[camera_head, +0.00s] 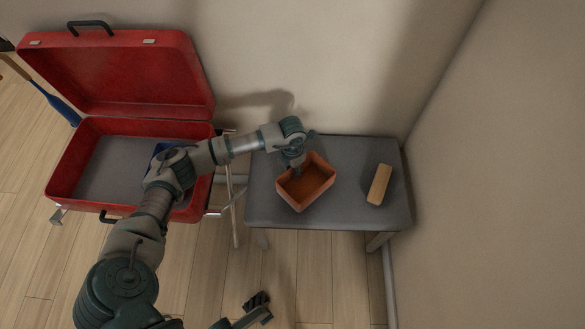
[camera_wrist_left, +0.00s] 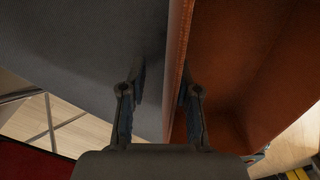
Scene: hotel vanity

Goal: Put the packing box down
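The packing box (camera_head: 318,190), an open orange-brown box, appears to rest upright on the small grey table (camera_head: 263,205), left of its middle. My left gripper (camera_head: 296,168) is at the box's upper left wall. In the left wrist view its two fingers (camera_wrist_left: 160,105) are apart, one inside the box and one outside. The box wall (camera_wrist_left: 177,70) runs between them, with a visible gap on the outer side. In the head view the fingertips are partly hidden. My right gripper (camera_head: 258,308) shows only partly at the bottom edge, low and away from the table.
A tan block (camera_head: 380,184) lies on the table to the right of the box. An open red suitcase (camera_head: 85,150) stands left, with a blue item (camera_head: 160,150) partly hidden by my arm. Walls border the table behind and right. The table front is clear.

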